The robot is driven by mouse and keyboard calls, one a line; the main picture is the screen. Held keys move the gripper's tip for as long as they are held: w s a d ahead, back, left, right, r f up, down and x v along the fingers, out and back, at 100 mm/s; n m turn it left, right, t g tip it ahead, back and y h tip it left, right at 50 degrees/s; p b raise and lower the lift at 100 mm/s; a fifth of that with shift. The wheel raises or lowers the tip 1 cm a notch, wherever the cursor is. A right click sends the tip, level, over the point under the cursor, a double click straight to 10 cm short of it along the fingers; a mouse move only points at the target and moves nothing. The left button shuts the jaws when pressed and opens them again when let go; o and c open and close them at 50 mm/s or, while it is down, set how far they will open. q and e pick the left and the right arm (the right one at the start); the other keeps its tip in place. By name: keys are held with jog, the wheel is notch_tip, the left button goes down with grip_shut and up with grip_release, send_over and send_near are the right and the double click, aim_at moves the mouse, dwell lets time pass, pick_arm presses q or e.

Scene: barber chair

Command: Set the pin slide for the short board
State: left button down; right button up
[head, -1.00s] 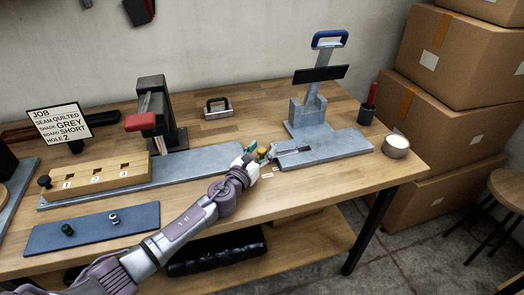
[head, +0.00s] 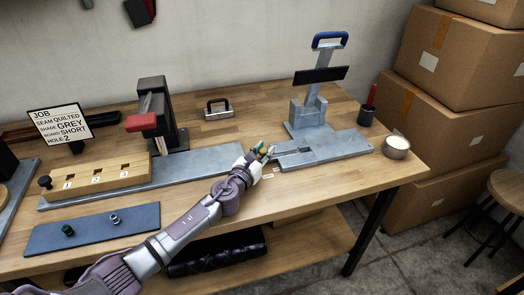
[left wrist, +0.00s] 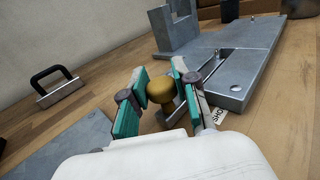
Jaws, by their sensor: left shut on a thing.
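The brass knob (left wrist: 160,91) of the pin slide sits between the green-padded fingers of my left gripper (left wrist: 160,100) in the left wrist view. In the head view my left gripper (head: 263,153) is at the left end of the grey metal fixture (head: 345,145), shut on the knob. A slot (left wrist: 214,62) runs along the fixture's low base from the knob side. A small white label (left wrist: 219,115), partly hidden by a finger, shows "SHO". The job card (head: 60,123) reads BOARD SHORT, HOLE 2. My right gripper is out of view.
A metal block with a black handle (head: 218,108) stands behind. A press with a red pad (head: 150,122), a numbered wooden block (head: 98,175) and a blue mat (head: 92,228) with two small parts are left. A round tin (head: 396,148) is right of the fixture.

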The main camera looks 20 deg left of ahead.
aim_at(276, 156)
pick_arm(q)
jog(key=w+d, duration=0.2)
jog(key=d, duration=0.1)
jog(key=shift+w+d, duration=0.1)
jog(key=shift+r, duration=0.1)
jog(key=c, duration=1.2)
grip_release()
jog(key=o, duration=0.4)
jog(key=shift+d, duration=0.15)
jog(key=shift+c, duration=0.2)
jog(key=s, duration=0.4)
jog(key=s+a, duration=0.1)
jog(key=s, duration=0.3)
jog(key=s+a, duration=0.1)
jog(key=s, duration=0.2)
jog(key=shift+s+a, duration=0.2)
jog(key=shift+s, duration=0.2)
